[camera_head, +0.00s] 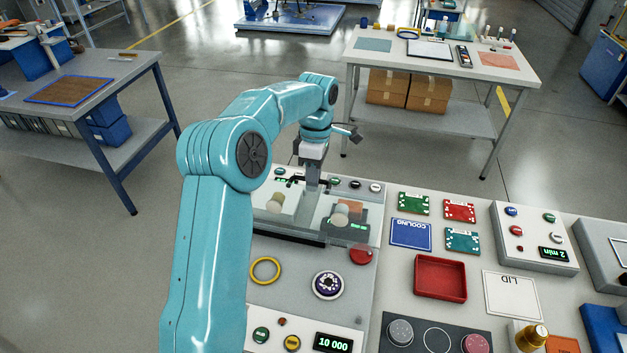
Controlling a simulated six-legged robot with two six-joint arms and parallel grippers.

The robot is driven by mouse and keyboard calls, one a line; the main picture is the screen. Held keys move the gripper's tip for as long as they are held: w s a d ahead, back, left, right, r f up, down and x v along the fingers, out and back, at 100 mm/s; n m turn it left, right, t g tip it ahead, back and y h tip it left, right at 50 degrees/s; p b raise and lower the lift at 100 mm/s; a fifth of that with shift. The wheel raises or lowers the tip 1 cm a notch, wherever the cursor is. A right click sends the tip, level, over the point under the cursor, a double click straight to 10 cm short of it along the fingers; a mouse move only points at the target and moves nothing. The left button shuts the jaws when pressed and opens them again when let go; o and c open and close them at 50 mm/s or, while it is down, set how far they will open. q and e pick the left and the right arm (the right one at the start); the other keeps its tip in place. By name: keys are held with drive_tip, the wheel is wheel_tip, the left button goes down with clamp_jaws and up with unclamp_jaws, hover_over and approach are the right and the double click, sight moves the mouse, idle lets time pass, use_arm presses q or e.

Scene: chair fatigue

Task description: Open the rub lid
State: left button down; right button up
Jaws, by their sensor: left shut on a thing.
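The rub lid (348,234) is a clear cover over the back part of the grey test machine (300,257). Rounded pale parts show through it. My left gripper (311,184) reaches down from above and is shut on the dark lid handle (325,181) at the lid's back part. The gripper's own wrist and fingers partly hide the handle. I cannot tell whether the lid is raised at all. My right gripper is out of view.
The machine's front has a yellow ring (265,270), a round dial (327,285), a red button (361,256) and a "10 000" display (333,343). To the right are a red tray (440,278), a white "LID" square (511,296) and a "2 min" control box (533,236).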

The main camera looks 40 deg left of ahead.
use_arm(q)
drive_tip(key=shift+a+f, duration=0.1)
drive_tip(key=shift+f, duration=0.5)
drive_tip(key=c, duration=1.2)
unclamp_jaws()
drive_tip(key=shift+o, duration=0.2)
wheel_tip(320, 180, up, 7)
drive_tip(key=w+a, duration=0.1)
drive_tip(key=shift+w+a+r, duration=0.15)
drive_tip(key=shift+w+r, duration=0.05)
drive_tip(key=shift+w, duration=0.1)
